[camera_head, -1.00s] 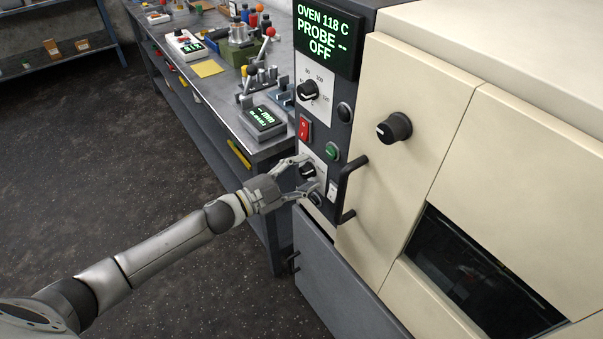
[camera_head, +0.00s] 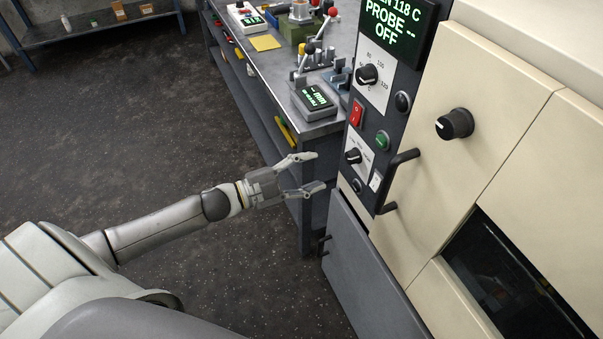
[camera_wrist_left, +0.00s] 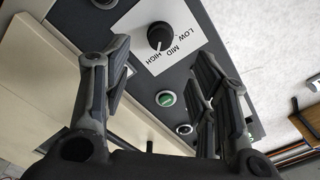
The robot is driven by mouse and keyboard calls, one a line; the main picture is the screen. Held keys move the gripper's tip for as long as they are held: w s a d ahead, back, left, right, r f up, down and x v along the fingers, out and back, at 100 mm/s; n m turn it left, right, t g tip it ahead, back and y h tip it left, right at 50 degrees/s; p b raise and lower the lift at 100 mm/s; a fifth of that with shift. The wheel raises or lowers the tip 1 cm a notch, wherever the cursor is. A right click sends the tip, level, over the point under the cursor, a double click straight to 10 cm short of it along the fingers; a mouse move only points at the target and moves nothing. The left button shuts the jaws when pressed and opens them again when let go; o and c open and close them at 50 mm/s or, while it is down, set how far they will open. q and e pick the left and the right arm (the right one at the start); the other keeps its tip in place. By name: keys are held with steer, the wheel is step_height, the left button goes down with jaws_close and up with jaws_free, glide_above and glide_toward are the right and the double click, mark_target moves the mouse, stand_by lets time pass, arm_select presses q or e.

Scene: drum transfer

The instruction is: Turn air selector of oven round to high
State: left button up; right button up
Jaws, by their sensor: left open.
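The air selector is a small black knob (camera_head: 353,156) on a white plate, low on the oven's dark control panel (camera_head: 371,125). In the left wrist view the knob (camera_wrist_left: 160,36) sits by the words LOW, MID and HIGH, and its white mark appears to point toward HIGH. My left gripper (camera_head: 319,171) is open and empty, to the left of the knob and apart from it. In the left wrist view its fingers stand either side of the panel in the picture. My right gripper is not in view.
A black door handle (camera_head: 398,181) sticks out just right of the selector. A red switch (camera_head: 357,113), a green button (camera_head: 382,140) and a temperature knob (camera_head: 367,75) are close by. A loaded workbench (camera_head: 275,70) stands behind. The floor at left is free.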

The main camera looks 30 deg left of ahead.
arm_select(q)
steer(key=shift+v, duration=0.9)
steer(key=a+f+n+y, duration=0.3)
steer(key=a+f, duration=0.1)
steer(key=f, duration=0.4)
steer(key=a+f+n+y, duration=0.3)
steer(key=f, duration=0.5)
steer(key=s+a+f+n+g+y, duration=0.2)
steer(key=s+f, duration=0.2)
steer(key=f, duration=0.4)
steer(key=s+a+f+n+g+y, duration=0.15)
steer(key=s+f, duration=0.25)
steer(key=f, duration=0.4)
steer(key=s+d+f+n+g+y, duration=0.25)
steer(key=s+f+n+g, duration=0.2)
steer(key=s+f, duration=0.9)
steer(key=s+d+f+g, duration=0.2)
steer(key=s+d+f, duration=0.1)
steer(key=s, duration=0.7)
steer(key=s+d+f+n+g+h, duration=0.1)
steer(key=s+d+f+g, duration=0.2)
steer(key=s, duration=0.7)
steer(key=d+f, duration=0.1)
steer(key=d, duration=0.1)
steer(key=shift+s+d+f, duration=0.15)
steer(key=shift+s+d, duration=0.1)
steer(key=shift+d, duration=0.05)
steer(key=shift+w, duration=0.1)
steer(key=shift+c, duration=0.2)
